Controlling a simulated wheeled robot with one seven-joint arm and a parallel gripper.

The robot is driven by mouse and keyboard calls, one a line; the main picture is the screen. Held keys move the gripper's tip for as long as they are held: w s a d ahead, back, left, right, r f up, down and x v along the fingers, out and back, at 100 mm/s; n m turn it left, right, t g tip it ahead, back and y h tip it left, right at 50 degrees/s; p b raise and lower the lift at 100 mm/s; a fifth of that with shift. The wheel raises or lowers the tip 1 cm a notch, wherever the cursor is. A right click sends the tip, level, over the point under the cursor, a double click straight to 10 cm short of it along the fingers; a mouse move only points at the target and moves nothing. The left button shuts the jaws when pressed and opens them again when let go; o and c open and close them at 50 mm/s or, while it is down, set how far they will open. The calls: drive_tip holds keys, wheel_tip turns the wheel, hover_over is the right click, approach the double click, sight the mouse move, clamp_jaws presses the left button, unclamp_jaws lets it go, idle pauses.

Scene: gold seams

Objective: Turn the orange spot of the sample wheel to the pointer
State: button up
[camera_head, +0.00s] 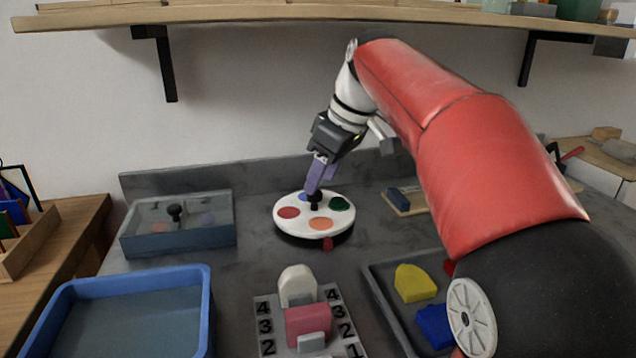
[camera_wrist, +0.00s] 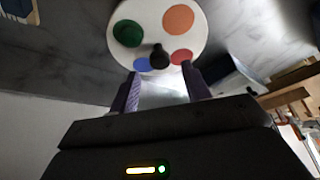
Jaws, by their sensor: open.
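The sample wheel (camera_head: 303,227) is a white disc on a dark round base on the grey counter. Its orange spot (camera_head: 320,223) is at the front, slightly left of the small red pointer (camera_head: 328,243) at the base's front edge. Red, green and blue spots lie around the black central knob (camera_head: 314,206). My gripper (camera_head: 314,189) is over the back of the wheel, its purple fingers pointing down near the knob. In the wrist view the fingers are apart, with the knob (camera_wrist: 160,56) just beyond and between their tips; I cannot tell whether they touch it. The pointer is not visible there.
A clear lidded box (camera_head: 178,225) stands left of the wheel and a blue tub (camera_head: 122,277) at front left. A numbered board (camera_head: 347,318) with pink and white blocks is in front. A dark tray (camera_head: 385,307) with coloured blocks is at right. A shelf (camera_head: 300,14) hangs above.

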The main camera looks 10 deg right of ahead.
drive_tip(key=s+d+b, duration=0.1)
drive_tip(key=s+d, duration=0.6)
drive_tip(key=d, duration=0.2)
drive_tip(key=shift+s+d+f, duration=0.15)
drive_tip(key=shift+s+d, duration=0.05)
